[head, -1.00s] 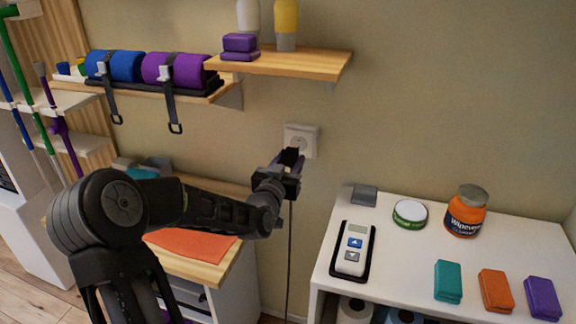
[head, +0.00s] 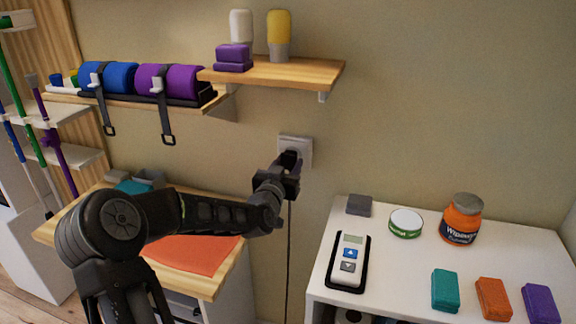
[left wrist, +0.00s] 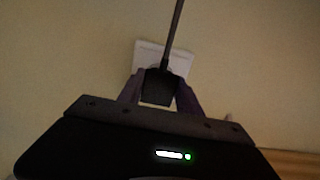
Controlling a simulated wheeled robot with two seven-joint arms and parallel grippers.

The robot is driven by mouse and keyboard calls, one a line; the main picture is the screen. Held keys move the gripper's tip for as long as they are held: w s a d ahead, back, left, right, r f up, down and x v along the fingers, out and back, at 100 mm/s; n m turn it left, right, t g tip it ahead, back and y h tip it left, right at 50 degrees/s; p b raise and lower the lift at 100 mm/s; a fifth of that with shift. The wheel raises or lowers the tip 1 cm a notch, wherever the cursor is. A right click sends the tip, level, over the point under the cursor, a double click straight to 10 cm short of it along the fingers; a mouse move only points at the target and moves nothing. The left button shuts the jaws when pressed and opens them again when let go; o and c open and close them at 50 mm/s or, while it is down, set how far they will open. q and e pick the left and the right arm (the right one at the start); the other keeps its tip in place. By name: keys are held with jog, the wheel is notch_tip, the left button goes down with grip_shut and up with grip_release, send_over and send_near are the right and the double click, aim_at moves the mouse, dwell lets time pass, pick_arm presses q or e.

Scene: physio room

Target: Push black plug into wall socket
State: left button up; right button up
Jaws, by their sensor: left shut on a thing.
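The white wall socket (head: 296,143) is on the wall below the wooden shelf. My left gripper (head: 289,163) is right in front of it and covers its lower left part. In the left wrist view, the gripper (left wrist: 160,98) is shut on the black plug (left wrist: 160,84), with one finger on each side. The plug's cord (left wrist: 174,35) leads away from it, and in the head view the cord (head: 289,255) hangs down along the wall. The socket (left wrist: 150,50) shows behind the plug. Whether the plug is in the socket I cannot tell. My right gripper is not in view.
The wooden shelf (head: 290,72) with bottles and purple blocks juts out above the socket. A white cabinet (head: 405,275) at right holds a remote-like device (head: 349,262), an orange jar (head: 462,218) and coloured blocks. A wooden-topped unit (head: 215,275) stands below my left arm.

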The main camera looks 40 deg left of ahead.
pick_arm(q)
jog(key=shift+b, duration=0.85)
dwell(1.6)
jog(key=shift+w+a+b, duration=0.15)
jog(key=shift+w+b, duration=0.15)
jog(key=shift+w, duration=0.2)
dwell(0.5)
jog(key=o, duration=1.3)
jog(key=shift+o, duration=0.2)
jog(key=v, duration=0.7)
jog(key=shift+s, duration=0.4)
